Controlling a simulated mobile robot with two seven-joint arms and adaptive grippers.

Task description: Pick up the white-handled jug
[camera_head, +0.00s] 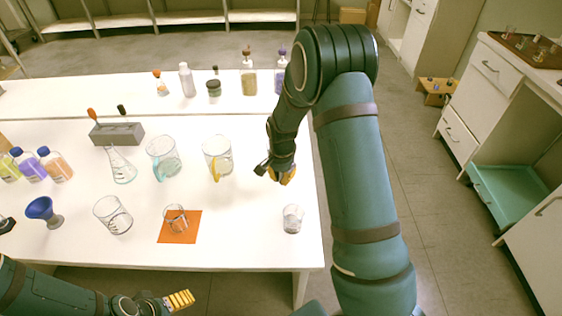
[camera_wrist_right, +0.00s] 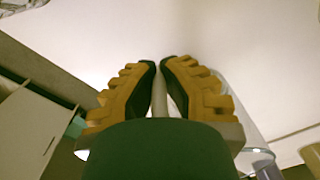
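I cannot make out a white handle on any jug. In the head view a clear jug (camera_head: 217,155) with a yellow handle stands upright on the white table, left of my right gripper. My right gripper (camera_head: 275,174) is over the table's right part, apart from both jugs. In the wrist view its yellow-padded fingers (camera_wrist_right: 159,62) are close together at the tips, with a pale strip between them that I cannot identify. My left gripper (camera_head: 180,300) is before the table's front edge, its opening unclear.
A small beaker (camera_head: 292,219) stands below my right gripper in the head view. Another beaker (camera_head: 112,215), an orange mat (camera_head: 194,229) with a glass on it, and a flask (camera_head: 121,167) stand left. Bottles (camera_head: 249,77) line the back. A clear cylinder (camera_wrist_right: 242,105) shows right in the wrist view.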

